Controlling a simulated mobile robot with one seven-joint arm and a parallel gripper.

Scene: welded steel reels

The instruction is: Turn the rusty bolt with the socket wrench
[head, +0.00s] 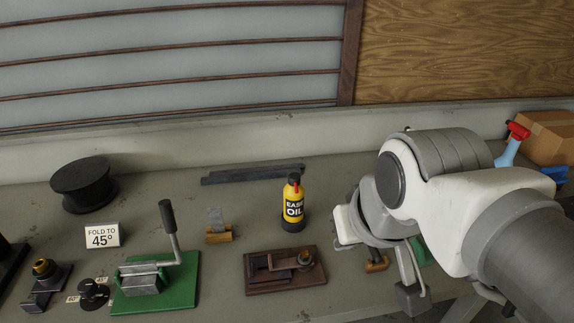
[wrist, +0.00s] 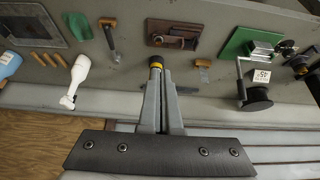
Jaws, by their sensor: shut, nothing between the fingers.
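The rusty bolt (head: 305,258) stands at the right end of a dark rusty block (head: 262,288) on the bench, front centre. The block also shows in the wrist view (wrist: 190,26). A tool on a wooden rest, which looks like the socket wrench (wrist: 112,42), lies on the bench left of the block in the wrist view; in the head view my arm hides most of that spot. My gripper (wrist: 158,80) is shut and empty, above the bench. It is apart from both wrench and bolt. Its fingers are not clear in the head view.
A yellow oil bottle (head: 293,208) stands behind the block; my fingers hide most of it in the wrist view. A green lever bender (head: 180,278), black reel (head: 84,184) and sign (head: 103,235) are left.

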